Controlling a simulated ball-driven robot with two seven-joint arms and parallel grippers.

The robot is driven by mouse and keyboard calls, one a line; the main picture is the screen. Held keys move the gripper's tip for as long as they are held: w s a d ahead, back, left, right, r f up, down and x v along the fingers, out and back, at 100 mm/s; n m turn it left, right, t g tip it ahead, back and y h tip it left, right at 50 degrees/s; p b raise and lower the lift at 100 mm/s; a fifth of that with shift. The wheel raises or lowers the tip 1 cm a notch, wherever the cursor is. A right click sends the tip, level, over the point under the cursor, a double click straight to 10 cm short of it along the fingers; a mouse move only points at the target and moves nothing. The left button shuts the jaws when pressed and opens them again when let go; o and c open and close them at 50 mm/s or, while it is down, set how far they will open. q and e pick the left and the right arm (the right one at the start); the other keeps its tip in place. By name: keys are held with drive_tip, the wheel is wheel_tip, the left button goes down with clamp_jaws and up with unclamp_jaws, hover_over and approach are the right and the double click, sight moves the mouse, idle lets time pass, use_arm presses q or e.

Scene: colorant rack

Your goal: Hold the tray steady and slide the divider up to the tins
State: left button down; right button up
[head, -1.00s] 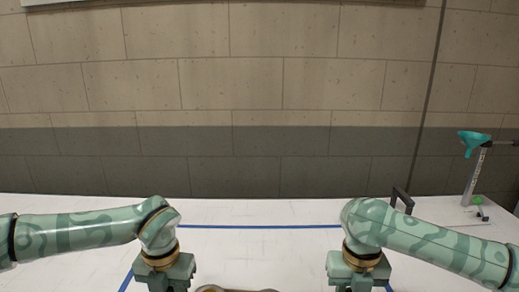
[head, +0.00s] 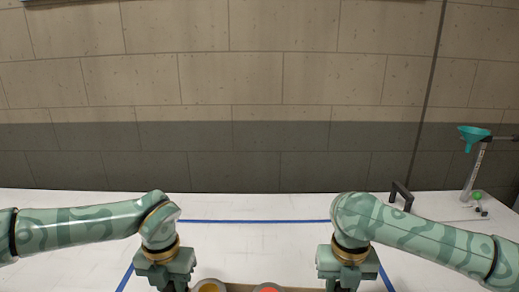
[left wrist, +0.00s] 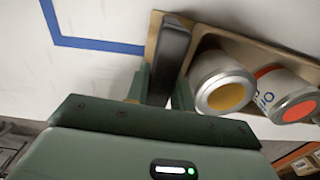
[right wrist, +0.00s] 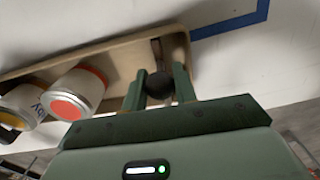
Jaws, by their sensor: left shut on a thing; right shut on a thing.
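The long tan tray (right wrist: 120,46) lies on the white table. Two tins stand in it side by side, one with a yellow top (left wrist: 225,93) and one with a red top (right wrist: 68,106); both tops also show at the bottom of the head view. My left gripper (left wrist: 160,88) is shut on a dark upright grip (left wrist: 170,58) at the tray's left end. My right gripper (right wrist: 159,82) is shut on a dark round knob (right wrist: 159,87), apparently the divider's, near the tray's right end. A gap separates it from the red-topped tin. The divider's plate is mostly hidden by the fingers.
Blue tape lines (head: 255,221) mark the white table around the tray. The table behind the tray is clear.

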drive_tip(key=shift+a, duration=0.2)
use_arm(q)
drive_tip(key=shift+d, duration=0.1)
use_arm(e)
drive_tip(key=shift+a, duration=1.1)
drive_tip(key=shift+w+a, duration=0.15)
drive_tip(key=shift+a, duration=1.8)
drive_tip(key=shift+w+a, duration=0.15)
drive_tip(key=shift+a, duration=0.8)
